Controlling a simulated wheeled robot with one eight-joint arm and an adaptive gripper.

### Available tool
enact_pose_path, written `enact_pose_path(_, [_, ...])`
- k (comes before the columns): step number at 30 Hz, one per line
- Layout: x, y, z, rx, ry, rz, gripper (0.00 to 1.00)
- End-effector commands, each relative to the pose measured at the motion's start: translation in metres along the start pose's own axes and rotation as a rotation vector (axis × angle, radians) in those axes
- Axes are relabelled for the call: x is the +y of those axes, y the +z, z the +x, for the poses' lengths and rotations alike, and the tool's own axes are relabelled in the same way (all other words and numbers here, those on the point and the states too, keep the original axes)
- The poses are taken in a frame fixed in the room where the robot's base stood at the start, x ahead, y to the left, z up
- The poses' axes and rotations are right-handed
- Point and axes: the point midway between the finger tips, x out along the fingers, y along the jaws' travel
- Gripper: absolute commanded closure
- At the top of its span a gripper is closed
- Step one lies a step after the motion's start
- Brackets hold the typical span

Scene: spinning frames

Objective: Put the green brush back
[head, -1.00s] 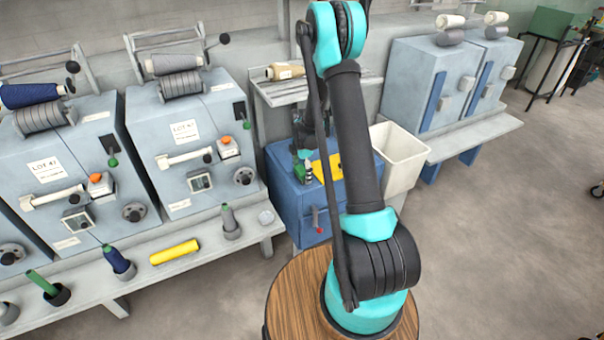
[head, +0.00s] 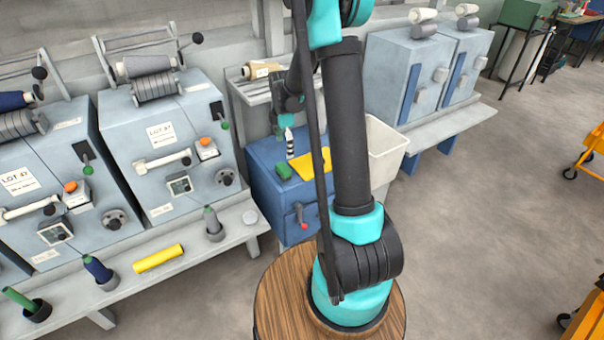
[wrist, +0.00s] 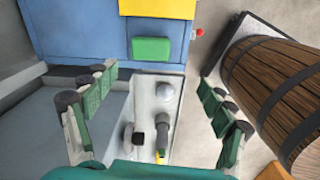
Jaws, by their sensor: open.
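The green brush (head: 283,171) lies on top of the blue cabinet (head: 265,190), close to its front edge. In the wrist view it is a plain green block (wrist: 151,49) at the upper middle, on the blue top. My gripper (head: 289,130) is above the cabinet, over and slightly behind the brush in the head view, partly hidden by my arm. In the wrist view my gripper (wrist: 157,80) has its fingers wide apart with nothing between them. The brush lies beyond the fingertips, apart from them.
A yellow sheet (head: 313,163) lies beside the brush. A white bin (head: 384,152) stands right of the cabinet. Grey machines (head: 165,140) and a ledge with a yellow tube (head: 158,258) and several bobbins are at left. Open floor lies right; orange carts (head: 592,155) stand at its edge.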

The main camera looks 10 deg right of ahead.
Motion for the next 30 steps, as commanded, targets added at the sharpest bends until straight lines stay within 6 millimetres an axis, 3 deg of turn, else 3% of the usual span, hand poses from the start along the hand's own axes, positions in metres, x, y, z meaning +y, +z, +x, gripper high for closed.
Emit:
enact_pose_path(6, [-0.066, 0.001, -0.038, 0.007, 0.079, 0.395, 0.17])
enact_pose_path(13, [-0.141, 0.000, -0.060, 0.050, 0.165, 0.839, 0.17])
enact_pose_path(24, [-0.253, -0.008, -0.054, 0.188, 0.271, 1.502, 0.17])
enact_pose_path(30, [-0.281, -0.010, -0.045, 0.242, 0.291, 1.684, 0.17])
